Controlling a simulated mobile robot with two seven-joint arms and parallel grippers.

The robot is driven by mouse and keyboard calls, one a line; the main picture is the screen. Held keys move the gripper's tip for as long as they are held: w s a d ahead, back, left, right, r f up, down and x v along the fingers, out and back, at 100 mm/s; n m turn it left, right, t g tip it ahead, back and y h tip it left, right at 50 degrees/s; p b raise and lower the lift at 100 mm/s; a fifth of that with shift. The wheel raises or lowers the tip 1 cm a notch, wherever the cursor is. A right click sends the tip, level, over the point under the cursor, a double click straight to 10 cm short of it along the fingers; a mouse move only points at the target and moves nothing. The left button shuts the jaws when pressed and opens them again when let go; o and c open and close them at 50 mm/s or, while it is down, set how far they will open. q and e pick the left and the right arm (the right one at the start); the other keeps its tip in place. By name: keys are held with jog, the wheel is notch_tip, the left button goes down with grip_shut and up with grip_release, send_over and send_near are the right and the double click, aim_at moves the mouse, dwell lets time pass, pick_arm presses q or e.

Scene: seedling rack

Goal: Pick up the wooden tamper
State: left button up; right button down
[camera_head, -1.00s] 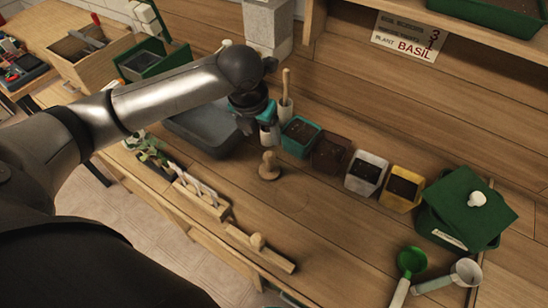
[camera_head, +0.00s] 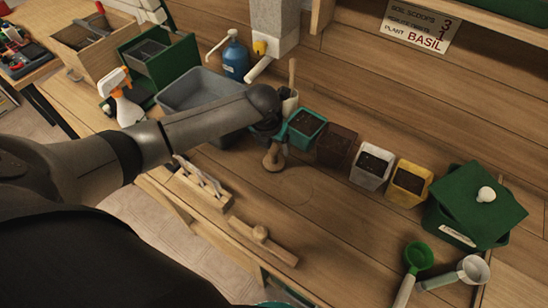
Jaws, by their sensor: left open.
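The wooden tamper (camera_head: 273,161) stands upright on the bench, a small turned piece with a round base, just left of the row of pots. My left gripper (camera_head: 276,139) is open and right at the tamper's top, pointing down. My own wrist and hand hide part of the handle and the fingers, so I cannot tell whether the fingers touch it. My right gripper does not show.
A teal pot (camera_head: 305,127) stands close right of my left gripper, then brown, white and yellow pots. A grey tub (camera_head: 192,91) lies behind my arm. A wooden bar with a knob (camera_head: 264,243) lies nearer the front edge. The bench between is clear.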

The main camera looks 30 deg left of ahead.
pick_arm(q)
jog(key=shift+w+f, duration=0.1)
jog(key=shift+f, duration=0.35)
grip_shut()
dwell(0.3)
